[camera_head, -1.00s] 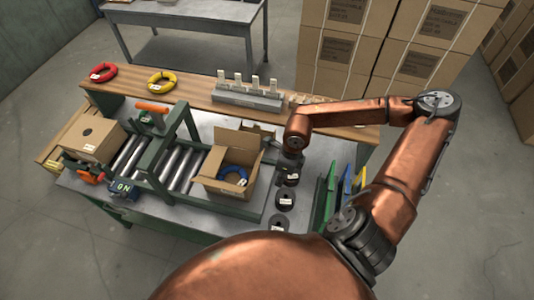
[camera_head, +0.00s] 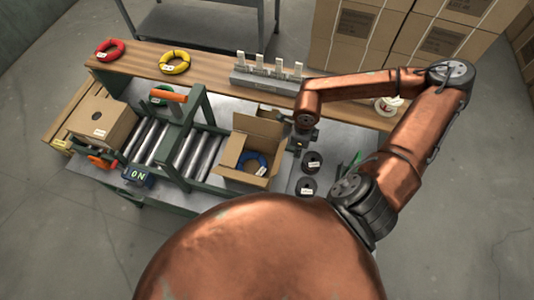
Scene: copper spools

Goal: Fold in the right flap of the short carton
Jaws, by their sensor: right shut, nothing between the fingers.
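The short carton (camera_head: 236,172) stands open at the right end of the roller conveyor, with a blue coil (camera_head: 254,162) inside. Its back flap (camera_head: 258,129) stands up. The right flap is too small and too close to my gripper to tell its exact angle. My right gripper (camera_head: 299,146) is shut and empty, pointing down just beyond the carton's right side. I cannot tell whether it touches the flap. My left gripper is out of view.
Dark spools (camera_head: 312,162) stand right of the carton, below my right gripper. A grey rack (camera_head: 268,78) with white tags stands on the wooden shelf behind. A green frame (camera_head: 196,125) spans the conveyor. A closed carton (camera_head: 104,121) sits at left.

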